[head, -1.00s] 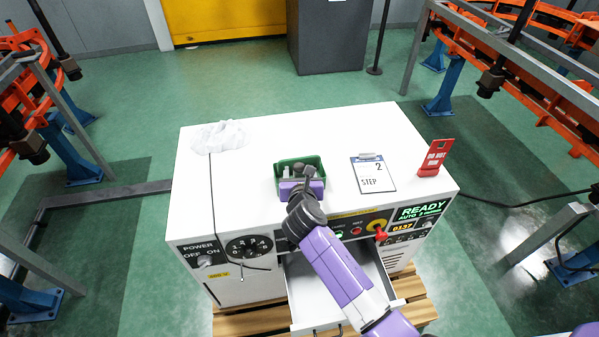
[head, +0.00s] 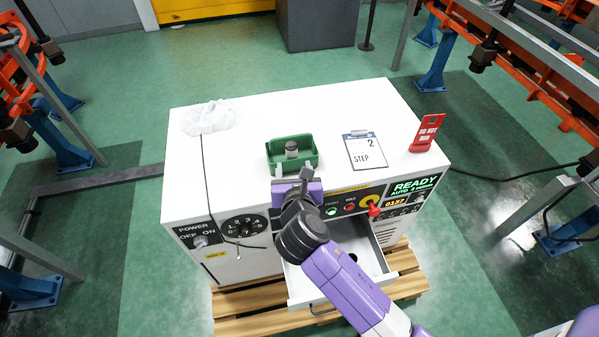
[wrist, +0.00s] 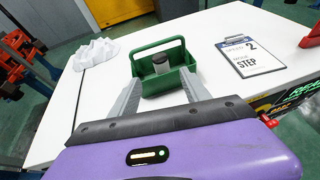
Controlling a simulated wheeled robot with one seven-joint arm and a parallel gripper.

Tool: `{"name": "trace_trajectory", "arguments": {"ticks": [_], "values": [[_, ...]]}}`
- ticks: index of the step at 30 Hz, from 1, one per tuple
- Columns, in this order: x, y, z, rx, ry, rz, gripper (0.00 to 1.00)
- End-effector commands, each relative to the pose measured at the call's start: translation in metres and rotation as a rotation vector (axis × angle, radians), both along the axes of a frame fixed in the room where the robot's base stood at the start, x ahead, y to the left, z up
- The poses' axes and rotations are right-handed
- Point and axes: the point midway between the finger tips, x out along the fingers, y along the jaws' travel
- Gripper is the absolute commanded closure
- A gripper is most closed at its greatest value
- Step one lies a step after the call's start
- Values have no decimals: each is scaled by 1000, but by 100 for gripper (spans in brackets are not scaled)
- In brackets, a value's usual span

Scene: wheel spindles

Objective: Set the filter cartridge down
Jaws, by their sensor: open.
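The filter cartridge (head: 291,149) is a small grey cylinder with a dark top. It stands inside the green carry bin (head: 271,157) on the white cabinet top. In the wrist view the cartridge (wrist: 160,66) shows in the bin (wrist: 148,86), beyond my fingers and apart from them. My gripper (wrist: 160,78) is open and empty, its two grey fingers spread on the near side of the bin. The cartridge's lower part is hidden in the bin.
A clipboard (head: 366,153) lies right of the bin, with a red sign (head: 427,133) beyond it. A drawer (head: 312,288) stands open below my arm. The cabinet top behind the bin is clear.

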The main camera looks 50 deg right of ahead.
Motion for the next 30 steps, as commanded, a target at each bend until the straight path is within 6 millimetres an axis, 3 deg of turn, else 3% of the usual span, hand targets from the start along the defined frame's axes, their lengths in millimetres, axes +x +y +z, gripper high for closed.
{"name": "trace_trajectory", "arguments": {"ticks": [7,11,16,20,26,30], "values": [[-4,3,0,7,-2,0,45],[-18,16,-13,106,-62,6,45],[-67,60,-41,470,-257,-6,45],[-114,95,-48,831,-423,-65,45],[-186,138,-31,1401,-638,-236,45],[-234,156,-1,1796,-769,-410,45]]}}
